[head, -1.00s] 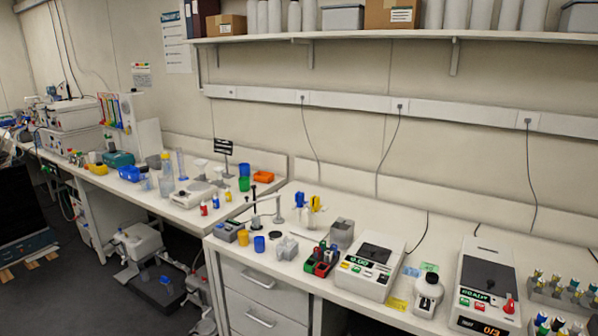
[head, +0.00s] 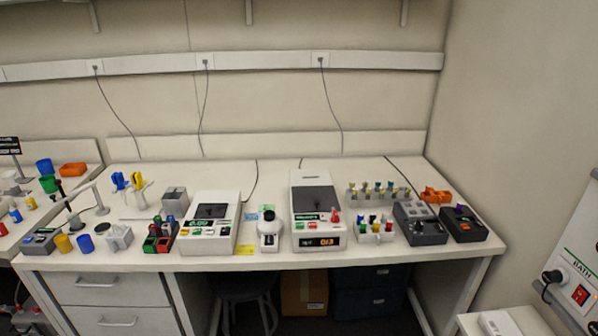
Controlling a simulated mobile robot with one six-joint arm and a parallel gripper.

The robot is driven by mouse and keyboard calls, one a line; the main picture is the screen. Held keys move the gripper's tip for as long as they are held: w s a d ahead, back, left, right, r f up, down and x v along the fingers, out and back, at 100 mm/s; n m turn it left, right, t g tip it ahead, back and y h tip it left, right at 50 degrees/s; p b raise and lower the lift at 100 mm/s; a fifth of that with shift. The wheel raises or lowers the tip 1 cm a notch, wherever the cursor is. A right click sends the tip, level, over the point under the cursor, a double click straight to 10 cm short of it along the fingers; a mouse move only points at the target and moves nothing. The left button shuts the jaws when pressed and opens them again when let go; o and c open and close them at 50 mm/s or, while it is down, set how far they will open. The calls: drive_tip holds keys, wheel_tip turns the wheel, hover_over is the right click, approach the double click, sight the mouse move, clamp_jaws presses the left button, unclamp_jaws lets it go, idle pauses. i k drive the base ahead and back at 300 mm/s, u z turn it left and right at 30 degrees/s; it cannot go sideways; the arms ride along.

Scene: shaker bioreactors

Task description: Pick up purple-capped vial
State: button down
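A small purple spot (head: 460,209) shows at the top of a black device (head: 464,226) at the right end of the bench. It may be the purple cap of a vial, but it is too small to be sure. A back rack (head: 378,196) holds several vials with yellow, green and blue caps. A white front rack (head: 375,236) holds vials with mixed cap colours; I cannot make out a purple one there. My gripper is not in view.
A dark grey device (head: 420,224) stands left of the black one, with an orange object (head: 435,195) behind. The right wall and a white panel (head: 580,265) bound the right side.

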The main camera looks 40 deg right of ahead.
sight(460, 206)
drive_tip(key=z, duration=4.5)
drive_tip(key=i, duration=0.15)
drive_tip(key=u, duration=2.85)
drive_tip(key=i, duration=0.6)
drive_tip(key=z, duration=0.2)
drive_tip(key=k, duration=0.6)
